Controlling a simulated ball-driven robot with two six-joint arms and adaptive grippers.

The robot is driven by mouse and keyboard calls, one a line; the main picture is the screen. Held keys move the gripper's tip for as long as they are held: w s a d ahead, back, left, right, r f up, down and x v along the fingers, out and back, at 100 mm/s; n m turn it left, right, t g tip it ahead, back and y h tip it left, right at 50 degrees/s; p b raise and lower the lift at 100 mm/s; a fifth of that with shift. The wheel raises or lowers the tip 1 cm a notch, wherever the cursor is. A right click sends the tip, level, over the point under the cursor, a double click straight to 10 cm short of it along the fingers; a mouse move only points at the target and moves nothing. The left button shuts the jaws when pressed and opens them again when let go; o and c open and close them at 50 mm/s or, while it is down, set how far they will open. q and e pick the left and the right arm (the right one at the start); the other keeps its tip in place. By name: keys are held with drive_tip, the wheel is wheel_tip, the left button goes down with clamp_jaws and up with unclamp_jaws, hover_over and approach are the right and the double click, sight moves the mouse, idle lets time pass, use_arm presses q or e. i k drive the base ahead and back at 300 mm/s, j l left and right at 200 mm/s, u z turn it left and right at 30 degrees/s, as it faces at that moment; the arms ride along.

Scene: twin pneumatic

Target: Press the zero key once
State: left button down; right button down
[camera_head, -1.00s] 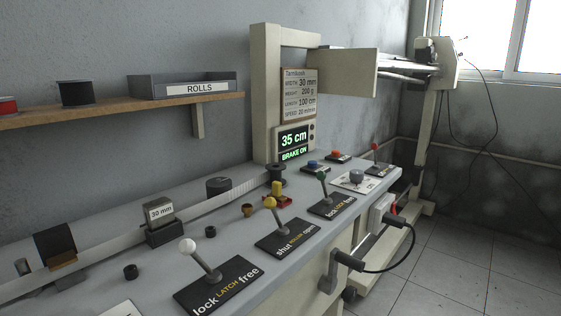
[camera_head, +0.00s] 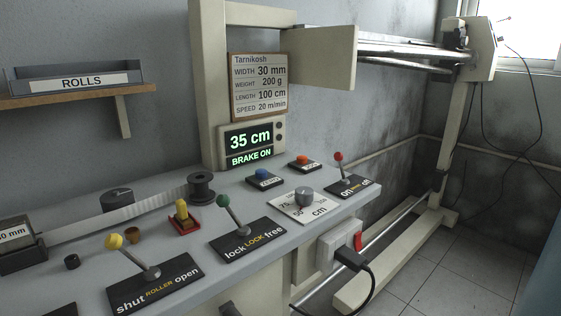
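Two push keys sit on the grey bench top near the display: a blue key (camera_head: 263,175) and, behind it to the right, an orange-red key (camera_head: 303,160). Each is on a dark base with a small label that I cannot read for certain, so I cannot tell which is the zero key. The display (camera_head: 249,145) reads "35 cm" and "BRAKE ON" in green. Neither of my grippers shows in this view.
Near the keys are a dial (camera_head: 304,197), a red-knobbed on/off lever (camera_head: 343,170), a green-knobbed lock lever (camera_head: 229,215) and a yellow-knobbed roller lever (camera_head: 134,255). A dark spool (camera_head: 202,187) stands left. A plugged socket (camera_head: 338,246) is on the bench front.

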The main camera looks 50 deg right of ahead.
sight(261, 174)
drive_tip(key=k+l, duration=0.1)
drive_tip(key=l, duration=0.3)
drive_tip(key=k+l, duration=0.15)
drive_tip(key=l, duration=0.3)
drive_tip(key=k+l, duration=0.1)
drive_tip(key=l, duration=0.3)
